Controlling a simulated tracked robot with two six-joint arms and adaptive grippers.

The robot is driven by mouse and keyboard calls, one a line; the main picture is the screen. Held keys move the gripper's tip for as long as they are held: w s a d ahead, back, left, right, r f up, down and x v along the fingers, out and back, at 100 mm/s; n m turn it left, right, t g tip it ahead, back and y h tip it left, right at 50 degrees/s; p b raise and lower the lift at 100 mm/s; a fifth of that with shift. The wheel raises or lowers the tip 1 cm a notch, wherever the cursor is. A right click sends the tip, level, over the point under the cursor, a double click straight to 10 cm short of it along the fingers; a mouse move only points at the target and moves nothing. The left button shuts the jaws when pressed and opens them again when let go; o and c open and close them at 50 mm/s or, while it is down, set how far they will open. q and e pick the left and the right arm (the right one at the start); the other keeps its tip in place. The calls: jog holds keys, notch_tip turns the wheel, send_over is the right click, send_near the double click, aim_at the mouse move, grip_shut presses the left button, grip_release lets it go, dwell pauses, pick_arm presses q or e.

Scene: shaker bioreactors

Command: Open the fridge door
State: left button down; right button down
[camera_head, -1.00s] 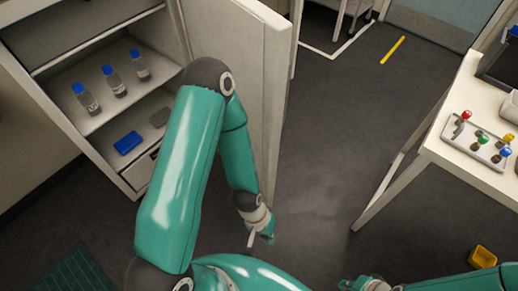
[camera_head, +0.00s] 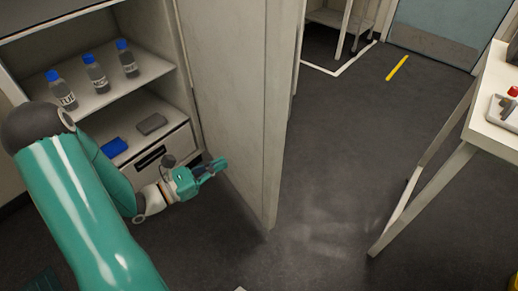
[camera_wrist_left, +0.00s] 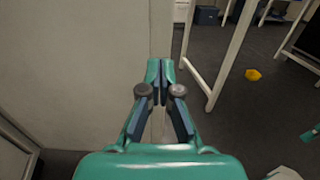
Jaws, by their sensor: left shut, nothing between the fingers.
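The fridge (camera_head: 150,72) stands at the left in the head view with its door (camera_head: 232,90) swung wide open, so the shelves show. My left gripper (camera_head: 212,170) is shut and empty. In the head view it appears in front of the lower part of the door's inner side, beside the fridge opening. In the left wrist view the shut fingers (camera_wrist_left: 160,72) point forward beside the pale door panel (camera_wrist_left: 80,70). I cannot tell whether they touch it. My right gripper cannot be made out.
Several blue-capped bottles (camera_head: 96,74) stand on a fridge shelf, with a blue box (camera_head: 114,147) and grey box (camera_head: 151,124) below. A white table (camera_head: 495,125) stands at the right. The floor (camera_head: 335,150) between door and table is clear.

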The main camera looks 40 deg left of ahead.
aim_at(269, 140)
pick_arm(q)
jog(key=b+x, duration=0.1)
jog(key=x, duration=1.2)
jog(key=shift+w+d, duration=0.2)
pick_arm(e)
jog(key=shift+f, duration=0.55)
